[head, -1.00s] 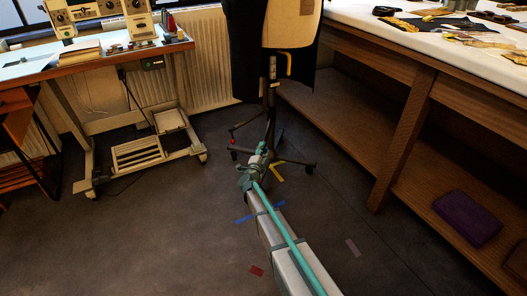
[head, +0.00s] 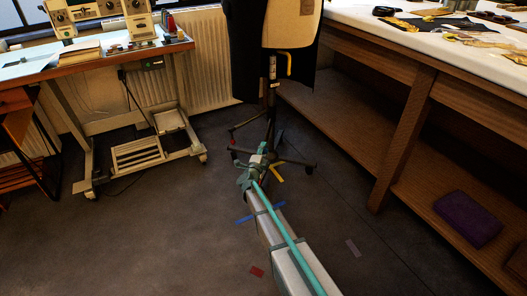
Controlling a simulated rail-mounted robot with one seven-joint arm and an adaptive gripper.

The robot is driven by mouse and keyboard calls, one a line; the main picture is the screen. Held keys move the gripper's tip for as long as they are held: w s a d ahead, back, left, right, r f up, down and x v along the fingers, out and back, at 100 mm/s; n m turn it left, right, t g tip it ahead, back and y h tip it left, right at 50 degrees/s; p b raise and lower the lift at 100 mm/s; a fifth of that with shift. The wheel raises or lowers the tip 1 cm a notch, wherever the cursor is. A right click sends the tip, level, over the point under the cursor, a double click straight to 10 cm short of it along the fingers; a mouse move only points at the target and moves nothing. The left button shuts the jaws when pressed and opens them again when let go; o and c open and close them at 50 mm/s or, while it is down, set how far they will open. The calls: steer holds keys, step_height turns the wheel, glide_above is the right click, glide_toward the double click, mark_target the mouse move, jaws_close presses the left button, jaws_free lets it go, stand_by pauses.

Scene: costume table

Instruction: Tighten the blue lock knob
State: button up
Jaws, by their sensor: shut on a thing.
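A dress form stands on a dark pole stand (head: 271,97) with spread caster legs, in the middle of the head view. A yellow crank handle (head: 289,64) sticks out near the top of the pole. My gripper (head: 262,152) is low at the foot of the stand, by the lower pole and legs. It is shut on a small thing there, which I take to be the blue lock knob. The knob is hidden by the gripper or too small to make out, and so is how tight it is.
A long work table (head: 455,55) with a lower shelf runs along the right; a purple folded cloth (head: 467,219) lies on the shelf. A sewing table (head: 90,62) with a wheeled frame stands left.

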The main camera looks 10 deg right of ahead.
steer(key=o, duration=1.2)
steer(key=shift+c, duration=0.2)
steer(key=v, duration=1.2)
